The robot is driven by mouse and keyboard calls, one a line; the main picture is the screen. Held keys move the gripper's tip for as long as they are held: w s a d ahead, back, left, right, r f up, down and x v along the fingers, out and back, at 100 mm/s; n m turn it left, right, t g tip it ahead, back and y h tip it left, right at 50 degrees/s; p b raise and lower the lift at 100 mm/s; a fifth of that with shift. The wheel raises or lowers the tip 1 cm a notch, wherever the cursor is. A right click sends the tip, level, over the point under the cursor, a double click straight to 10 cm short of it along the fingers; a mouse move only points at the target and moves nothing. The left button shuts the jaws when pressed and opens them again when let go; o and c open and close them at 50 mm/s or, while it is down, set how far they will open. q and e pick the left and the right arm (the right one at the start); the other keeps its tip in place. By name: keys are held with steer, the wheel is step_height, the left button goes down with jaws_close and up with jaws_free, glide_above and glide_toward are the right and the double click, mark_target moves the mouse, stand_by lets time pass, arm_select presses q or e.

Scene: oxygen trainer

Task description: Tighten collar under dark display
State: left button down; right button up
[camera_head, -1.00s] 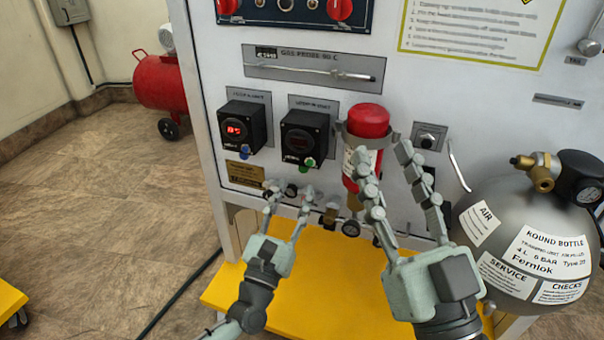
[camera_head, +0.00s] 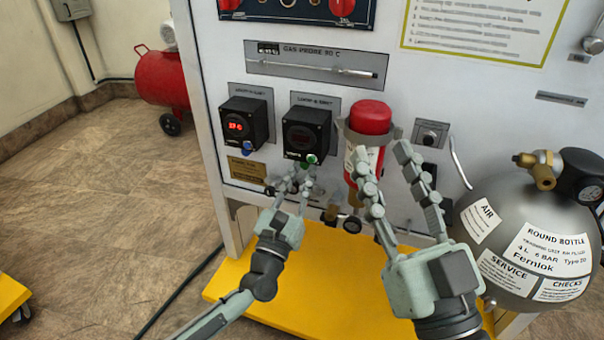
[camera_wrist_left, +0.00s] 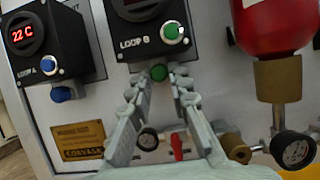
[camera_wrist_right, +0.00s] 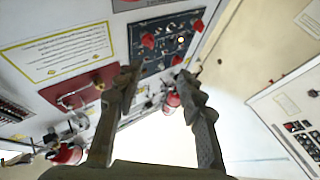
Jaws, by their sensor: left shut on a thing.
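The dark display box (camera_head: 306,132), marked Loop B, is on the panel right of the lit display box (camera_head: 243,124). In the left wrist view, the green collar (camera_wrist_left: 158,72) sits under the dark box, below its green button (camera_wrist_left: 172,31). My left gripper (camera_head: 304,171) is directly below the dark box, its fingertips on both sides of the green collar and shut on it. The fingers partly hide the collar in the head view. My right gripper (camera_head: 396,158) is open and empty in front of the red cylinder (camera_head: 369,118).
A blue collar (camera_wrist_left: 62,93) sits under the lit box. A gauge (camera_wrist_left: 293,150) is below the red cylinder. A grey round bottle (camera_head: 520,225) stands at the right. A yellow base (camera_head: 325,285) lies below the panel.

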arm_select(q)
steer(key=shift+a+m+g+h+b, duration=0.1)
steer(key=shift+m+g+h+b, duration=0.3)
steer(key=shift+m, duration=0.65)
steer(key=shift+a+m+g+h+b, duration=0.1)
steer(key=shift+m+h+b, duration=0.3)
steer(key=shift+m+h, duration=0.5)
steer(key=c, duration=1.4)
jaws_free()
arm_select(e)
steer(key=s+r+t, duration=0.1)
steer(key=d+r+t, duration=0.1)
steer(key=shift+s+d+r+t+y, duration=0.15)
steer(key=shift+s+r+t+y, duration=0.15)
steer(key=shift+s+r+t, duration=0.1)
arm_select(q)
steer(key=v, duration=1.2)
steer(key=shift+d+r, duration=0.1)
